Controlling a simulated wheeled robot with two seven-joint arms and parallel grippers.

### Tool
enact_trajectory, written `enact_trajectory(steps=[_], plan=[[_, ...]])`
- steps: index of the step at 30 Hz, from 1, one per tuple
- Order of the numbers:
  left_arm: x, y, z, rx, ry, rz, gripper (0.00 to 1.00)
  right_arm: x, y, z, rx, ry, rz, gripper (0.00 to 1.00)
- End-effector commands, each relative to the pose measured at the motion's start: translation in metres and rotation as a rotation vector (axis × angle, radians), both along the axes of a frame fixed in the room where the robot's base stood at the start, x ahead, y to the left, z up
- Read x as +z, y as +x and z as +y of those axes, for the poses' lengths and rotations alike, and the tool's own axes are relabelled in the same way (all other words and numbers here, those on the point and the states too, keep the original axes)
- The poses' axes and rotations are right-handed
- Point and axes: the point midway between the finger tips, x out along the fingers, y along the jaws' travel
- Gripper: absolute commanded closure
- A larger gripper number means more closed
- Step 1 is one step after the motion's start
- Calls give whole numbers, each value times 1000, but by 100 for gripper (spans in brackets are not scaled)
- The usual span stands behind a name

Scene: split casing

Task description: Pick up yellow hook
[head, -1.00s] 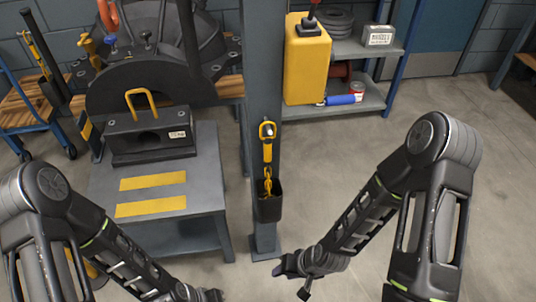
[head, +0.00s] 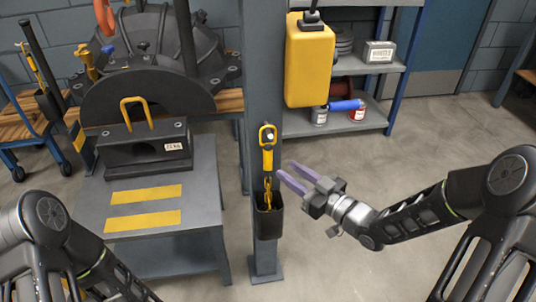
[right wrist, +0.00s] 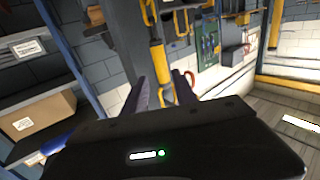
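The yellow hook (head: 267,155) hangs upright on the front of the grey post, with a ring at its top. A yellow chain (head: 267,192) runs from it down into a black holder (head: 269,222). My right gripper (head: 286,169) is open and empty, its two purple-grey fingers pointing left toward the hook's lower part, seemingly just short of it. In the right wrist view a yellow upright part (right wrist: 158,62), likely the hook, shows between the open fingers (right wrist: 159,85); contact cannot be told. My left gripper is out of frame; only its arm shows at lower left.
The grey post (head: 264,80) stands mid-view. A grey table (head: 205,190) with a black weight (head: 146,152) is to its left. A yellow box (head: 309,65) sits right of the post, beside shelves (head: 375,118) with cans. The floor at right is open.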

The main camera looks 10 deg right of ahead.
Motion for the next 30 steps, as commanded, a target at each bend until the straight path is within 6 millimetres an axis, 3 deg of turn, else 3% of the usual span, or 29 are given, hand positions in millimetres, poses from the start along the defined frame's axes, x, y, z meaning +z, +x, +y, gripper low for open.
enact_trajectory(steps=[5, 16, 25, 30], plan=[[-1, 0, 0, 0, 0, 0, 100, 0, 14, 10, 0, 1, 1, 67], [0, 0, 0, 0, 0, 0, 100, 0, 18, 13, 1, 0, 0, 67], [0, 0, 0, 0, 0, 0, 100, 0, 51, 37, 0, 1, 1, 67], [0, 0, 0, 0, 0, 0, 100, 0, 57, 41, -1, -1, 1, 67]])
